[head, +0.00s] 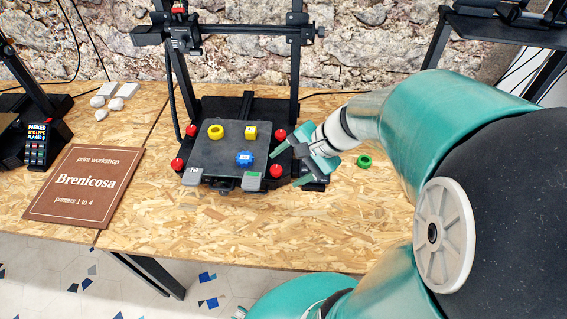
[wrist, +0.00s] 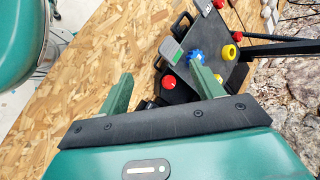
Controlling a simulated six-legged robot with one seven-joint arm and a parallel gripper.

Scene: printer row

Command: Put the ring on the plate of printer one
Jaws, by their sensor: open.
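A green ring (head: 364,161) lies on the wooden table to the right of the middle printer. A yellow ring (head: 216,131) lies on that printer's dark plate (head: 212,155), with a yellow cube (head: 251,132) and a blue gear (head: 245,158). My gripper (head: 284,170) is open and empty at the plate's front right corner, left of the green ring and apart from it. In the wrist view the space between my fingers (wrist: 160,76) shows bare board and a red knob beyond. The yellow ring (wrist: 228,52) shows there too; the green ring does not. I cannot read the printer's number.
Red knobs (head: 276,171) stand at the plate's corners. The printer's upright frame (head: 295,70) rises behind. A brown sign (head: 86,184) and pale lumps (head: 97,101) lie to the left. Other printers stand at both sides. The table front right is clear.

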